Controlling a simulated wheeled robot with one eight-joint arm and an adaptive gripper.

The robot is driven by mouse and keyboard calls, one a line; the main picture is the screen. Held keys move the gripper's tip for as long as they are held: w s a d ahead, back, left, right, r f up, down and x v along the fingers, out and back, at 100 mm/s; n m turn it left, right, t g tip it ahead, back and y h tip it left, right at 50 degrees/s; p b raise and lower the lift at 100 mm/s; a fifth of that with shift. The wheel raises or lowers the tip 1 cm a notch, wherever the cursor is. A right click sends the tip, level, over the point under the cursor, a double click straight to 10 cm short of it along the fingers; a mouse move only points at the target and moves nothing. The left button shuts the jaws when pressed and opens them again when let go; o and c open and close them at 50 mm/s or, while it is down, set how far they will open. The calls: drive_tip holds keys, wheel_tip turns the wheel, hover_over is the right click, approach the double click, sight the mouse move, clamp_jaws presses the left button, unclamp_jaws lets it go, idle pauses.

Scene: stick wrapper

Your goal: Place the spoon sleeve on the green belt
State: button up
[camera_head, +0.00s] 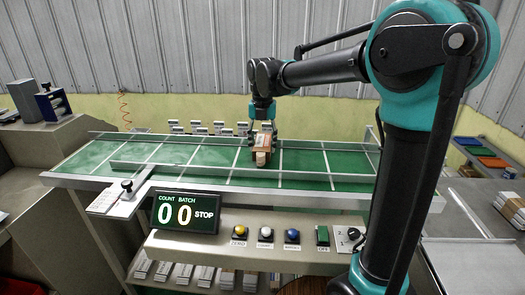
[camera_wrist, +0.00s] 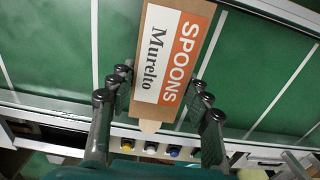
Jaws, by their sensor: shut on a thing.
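The spoon sleeve (camera_wrist: 178,55) is a brown packet with an orange "SPOONS" band and a white "Murelto" label, and a pale tip pokes out of its near end. My gripper (camera_wrist: 160,92) has its fingers on both sides of it and is shut on it. In the head view the sleeve (camera_head: 263,142) is under my gripper (camera_head: 262,122), over the middle of the green belt (camera_head: 205,155). The belt, with white cross lines, also fills much of the wrist view (camera_wrist: 60,45). I cannot tell whether the sleeve touches the belt.
A metal rail (camera_head: 225,173) runs along the belt's near side. Several small packets (camera_head: 197,128) stand behind the belt. A counter display (camera_head: 186,211) reads 00 STOP, beside several buttons (camera_head: 265,234). The belt is clear left and right of the sleeve.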

sight(263, 144)
drive_tip(key=shift+f, duration=1.2)
drive_tip(key=shift+f, duration=0.1)
drive_tip(key=o, duration=1.2)
drive_tip(key=shift+c, duration=0.2)
wheel_tip(263, 144, up, 12)
drive_tip(key=shift+r, duration=0.15)
